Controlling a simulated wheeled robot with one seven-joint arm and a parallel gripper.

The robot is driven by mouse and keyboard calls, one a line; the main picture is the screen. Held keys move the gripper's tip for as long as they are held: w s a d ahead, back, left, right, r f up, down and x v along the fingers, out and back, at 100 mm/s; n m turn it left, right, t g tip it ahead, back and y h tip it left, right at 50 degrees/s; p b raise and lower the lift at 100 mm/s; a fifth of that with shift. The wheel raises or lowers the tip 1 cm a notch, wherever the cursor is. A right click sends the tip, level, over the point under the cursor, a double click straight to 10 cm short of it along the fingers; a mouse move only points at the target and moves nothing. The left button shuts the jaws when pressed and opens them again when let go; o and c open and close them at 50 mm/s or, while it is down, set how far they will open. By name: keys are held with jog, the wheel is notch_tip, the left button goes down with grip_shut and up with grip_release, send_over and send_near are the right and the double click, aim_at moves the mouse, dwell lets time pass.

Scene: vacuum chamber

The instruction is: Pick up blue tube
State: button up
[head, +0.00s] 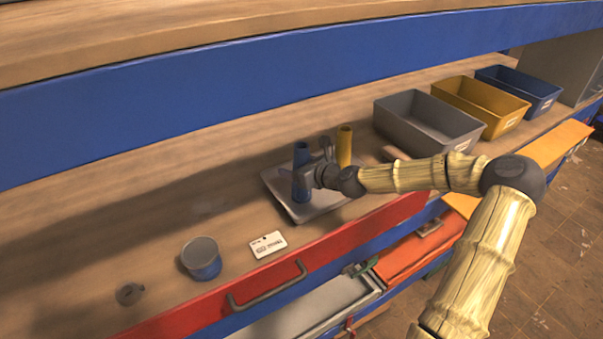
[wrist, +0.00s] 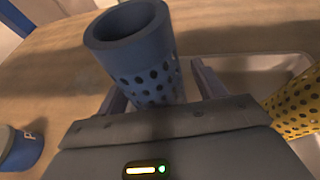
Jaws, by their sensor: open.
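The blue tube (head: 301,172) stands upright on a grey metal tray (head: 285,202) on the wooden bench. In the wrist view the blue tube (wrist: 147,60) is hollow, with a dotted pattern of holes on its side. My gripper (head: 310,176) is at the tube, coming from the right. In the wrist view my gripper (wrist: 155,90) is open, with one finger on each side of the tube. I cannot tell whether either finger touches it. The tube's lower part is hidden behind the gripper body in the wrist view.
A yellow perforated tube (head: 344,146) stands close by on the tray. A grey bin (head: 425,135), a yellow bin (head: 497,117) and a blue bin (head: 535,98) line the right. A shelf overhangs behind.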

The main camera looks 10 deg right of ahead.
dwell(0.5)
jog(key=c, duration=1.1)
jog(key=shift+o, duration=0.2)
notch_tip(320, 180, up, 10)
jog(key=shift+b, duration=1.1)
